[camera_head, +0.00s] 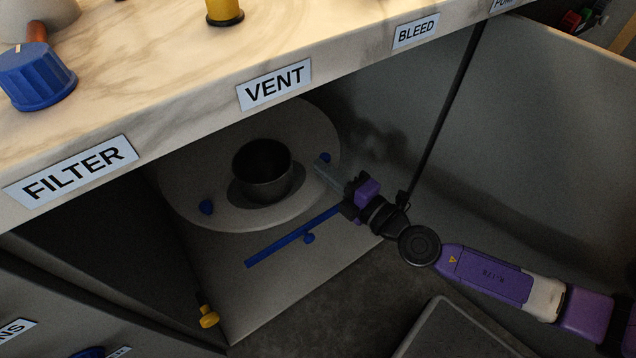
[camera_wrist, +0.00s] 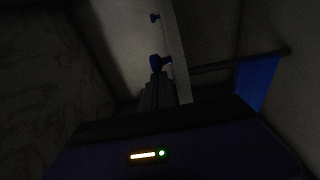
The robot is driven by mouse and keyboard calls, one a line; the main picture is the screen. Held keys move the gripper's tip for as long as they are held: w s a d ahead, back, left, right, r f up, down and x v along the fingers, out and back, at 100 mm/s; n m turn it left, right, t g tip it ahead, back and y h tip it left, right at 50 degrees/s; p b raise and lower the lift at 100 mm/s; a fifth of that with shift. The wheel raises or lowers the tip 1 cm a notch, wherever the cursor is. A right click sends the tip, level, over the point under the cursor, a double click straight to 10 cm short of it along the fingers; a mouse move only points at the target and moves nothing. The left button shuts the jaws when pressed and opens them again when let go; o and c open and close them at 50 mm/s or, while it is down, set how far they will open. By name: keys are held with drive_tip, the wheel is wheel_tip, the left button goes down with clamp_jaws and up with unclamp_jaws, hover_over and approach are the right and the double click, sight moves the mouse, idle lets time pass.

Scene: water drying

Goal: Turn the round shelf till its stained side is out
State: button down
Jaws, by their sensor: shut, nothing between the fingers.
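The round shelf (camera_head: 225,215) is a pale disc inside the open cabinet, partly hidden by the counter edge. A dark round pot (camera_head: 262,172) stands on it. No clear stain shows on the visible part of the disc. My gripper (camera_head: 322,167) is shut and empty at the right rim, close to the right knob. In the wrist view, the gripper tips (camera_wrist: 158,80) are just below a blue knob (camera_wrist: 156,61) beside a pale edge; contact is unclear.
A blue bar (camera_head: 290,239) lies low in front of the shelf, below my gripper. A yellow fitting (camera_head: 208,317) is at the cabinet's lower left. The marble counter (camera_head: 190,85) overhangs the opening. A grey panel (camera_head: 540,130) stands at right.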

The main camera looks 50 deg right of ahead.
drive_tip(key=shift+w+d+b, duration=0.25)
drive_tip(key=shift+d+b, duration=0.1)
drive_tip(key=shift+d, duration=0.35)
drive_tip(key=shift+w+d+b, duration=0.25)
drive_tip(key=shift+d+b, duration=0.05)
drive_tip(key=shift+d, duration=0.4)
drive_tip(key=s+b, duration=0.1)
drive_tip(key=s, duration=0.1)
drive_tip(key=s+b, duration=0.1)
drive_tip(key=s, duration=0.1)
drive_tip(key=s+b, duration=0.1)
drive_tip(key=s, duration=0.1)
drive_tip(key=shift+s+a+f+b, duration=0.15)
drive_tip(key=shift+s+f+b, duration=0.1)
drive_tip(key=shift+s+b, duration=0.05)
drive_tip(key=shift+s+a+r, duration=0.1)
drive_tip(key=shift+s+r, duration=0.15)
drive_tip(key=shift+s, duration=0.35)
